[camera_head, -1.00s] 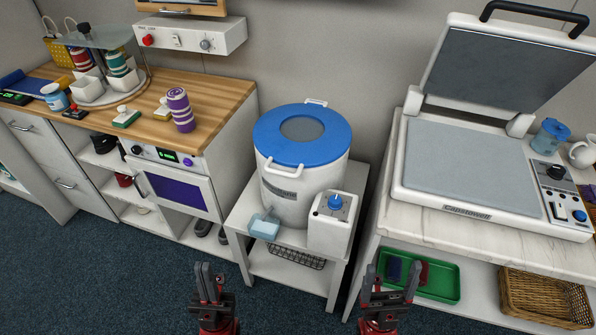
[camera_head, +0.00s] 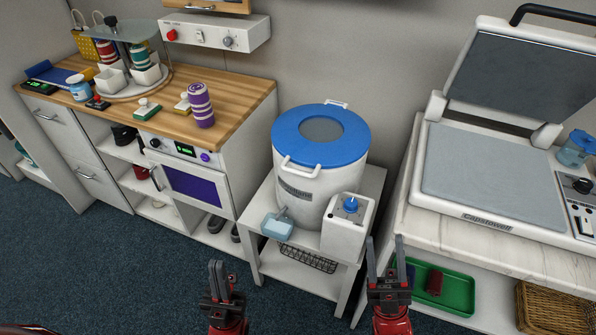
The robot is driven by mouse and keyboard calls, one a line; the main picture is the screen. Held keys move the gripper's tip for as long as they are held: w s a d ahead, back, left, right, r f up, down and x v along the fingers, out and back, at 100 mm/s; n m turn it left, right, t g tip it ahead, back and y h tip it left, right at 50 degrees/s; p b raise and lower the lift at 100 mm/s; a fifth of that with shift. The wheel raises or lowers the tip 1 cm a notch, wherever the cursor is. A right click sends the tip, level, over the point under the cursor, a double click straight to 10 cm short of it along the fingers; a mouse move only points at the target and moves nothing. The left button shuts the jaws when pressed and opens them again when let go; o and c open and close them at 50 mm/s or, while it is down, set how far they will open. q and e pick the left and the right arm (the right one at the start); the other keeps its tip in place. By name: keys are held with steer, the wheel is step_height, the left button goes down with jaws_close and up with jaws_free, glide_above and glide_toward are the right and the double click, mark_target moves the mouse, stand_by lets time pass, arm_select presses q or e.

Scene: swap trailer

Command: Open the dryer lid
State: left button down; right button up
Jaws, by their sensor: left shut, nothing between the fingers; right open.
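The dryer (camera_head: 297,210) is a white drum on a small white table, right of centre. Its round blue lid (camera_head: 350,140) has a clear grey window in the middle and lies flat on top. A white lid handle (camera_head: 300,167) sits at the front left of the rim, another at the back. My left gripper (camera_head: 219,272) is shut and empty, below and left of the dryer, over the floor. My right gripper (camera_head: 385,255) is open and empty, below and right of the dryer, in front of the right-hand table. Neither gripper touches the dryer.
A white box with a blue knob (camera_head: 347,226) and a light blue scoop (camera_head: 277,226) stand before the dryer. A wooden counter (camera_head: 240,88) is at left. A press (camera_head: 490,180) with raised lid stands at right, a green tray (camera_head: 459,290) below it. Open floor lies in front.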

steer(key=w+a+f+n+g+h+b, duration=0.25)
steer(key=w+a+f+n+g, duration=0.35)
steer(key=w, duration=0.3)
steer(key=n+g+h+b, duration=0.3)
steer(key=n+h, duration=0.2)
glide_toward(297, 172)
steer(key=x, duration=0.5)
steer(key=p+x, duration=0.1)
steer(key=x, duration=0.3)
steer(key=shift+w+a+f+p, duration=0.2)
steer(key=shift+w+p, duration=0.1)
steer(key=shift+w, duration=0.1)
steer(key=shift+w+a, duration=0.2)
steer(key=shift+w, duration=0.2)
jaws_close()
